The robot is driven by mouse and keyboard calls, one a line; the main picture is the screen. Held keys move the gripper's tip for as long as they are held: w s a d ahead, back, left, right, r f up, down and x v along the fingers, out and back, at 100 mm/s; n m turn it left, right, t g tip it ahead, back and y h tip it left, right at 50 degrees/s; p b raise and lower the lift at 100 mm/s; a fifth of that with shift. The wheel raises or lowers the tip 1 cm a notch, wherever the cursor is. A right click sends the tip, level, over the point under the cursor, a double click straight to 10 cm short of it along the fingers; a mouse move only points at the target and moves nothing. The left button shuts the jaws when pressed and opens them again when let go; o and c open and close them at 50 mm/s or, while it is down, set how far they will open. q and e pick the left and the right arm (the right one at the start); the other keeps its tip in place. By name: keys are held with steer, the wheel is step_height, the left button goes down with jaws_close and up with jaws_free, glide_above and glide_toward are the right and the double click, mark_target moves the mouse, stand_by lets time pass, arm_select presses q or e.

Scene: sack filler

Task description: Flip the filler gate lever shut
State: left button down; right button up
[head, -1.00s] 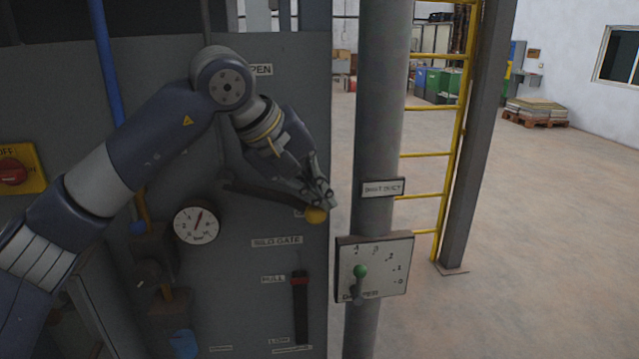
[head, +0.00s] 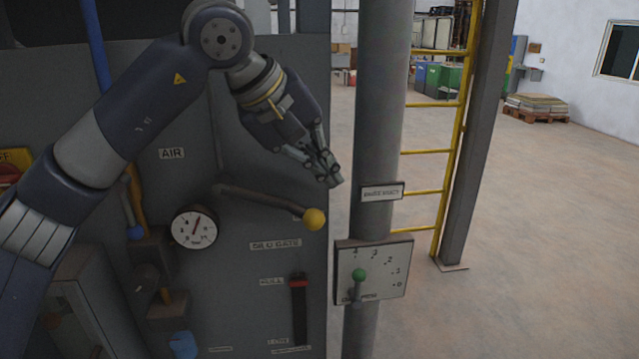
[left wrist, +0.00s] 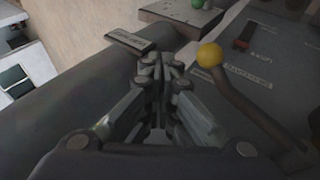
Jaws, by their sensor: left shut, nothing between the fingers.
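The gate lever is a dark bar (head: 262,199) with a yellow ball knob (head: 314,219) on the grey panel, above the silo gate label (head: 275,244). It slopes slightly down to the right from its pivot. My left gripper (head: 334,181) is shut and empty, above and slightly right of the knob and apart from it. In the left wrist view, the closed fingers (left wrist: 163,62) point toward the pillar side, and the yellow knob (left wrist: 209,55) is to their right. My right gripper is not in view.
A round pillar (head: 375,120) stands just right of the panel. It carries a label plate (head: 382,192) and a damper plate (head: 395,262) with a green-knobbed lever (head: 359,275). A gauge (head: 194,228) and a red-handled slot (head: 299,308) are on the panel.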

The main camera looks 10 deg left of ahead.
arm_select(q)
step_height(320, 180, up, 7)
steer(key=s+d+b, duration=0.1)
steer(key=s+d, duration=0.1)
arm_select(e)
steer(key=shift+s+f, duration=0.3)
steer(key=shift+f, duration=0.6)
arm_select(q)
steer(key=shift+s+a+r, duration=0.1)
